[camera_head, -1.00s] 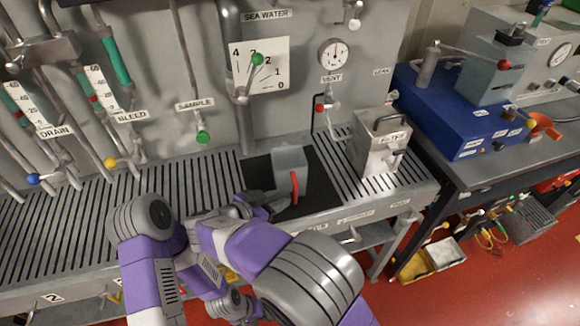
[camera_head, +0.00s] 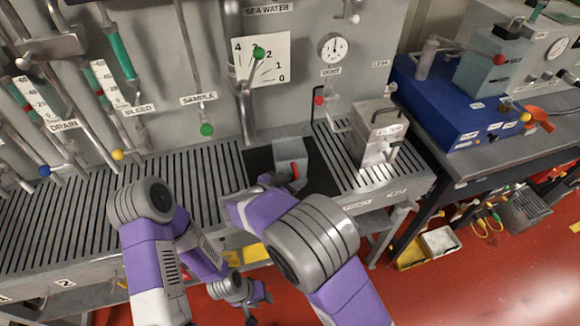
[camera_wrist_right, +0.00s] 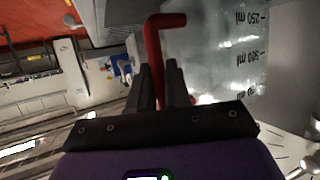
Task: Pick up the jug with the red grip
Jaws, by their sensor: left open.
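The jug (camera_head: 290,151) is a grey, see-through vessel with a red grip (camera_head: 296,171), standing on the dark square of the slatted bench. In the right wrist view the jug (camera_wrist_right: 215,50) shows volume marks, and its red grip (camera_wrist_right: 153,45) runs down between my fingers. My right gripper (camera_wrist_right: 163,82) is shut on the red grip, with little gap between fingers and grip. In the head view my right gripper (camera_head: 279,184) is at the jug's near side, partly hidden by my arm. My left gripper (camera_head: 254,302) is open and empty, low in front of the bench.
A metal filter box (camera_head: 377,140) stands right of the jug on the bench. The sea water tap (camera_head: 245,95) and its dial plate are behind the jug. A blue unit (camera_head: 450,105) is on the right table. The slatted bench left of the jug is clear.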

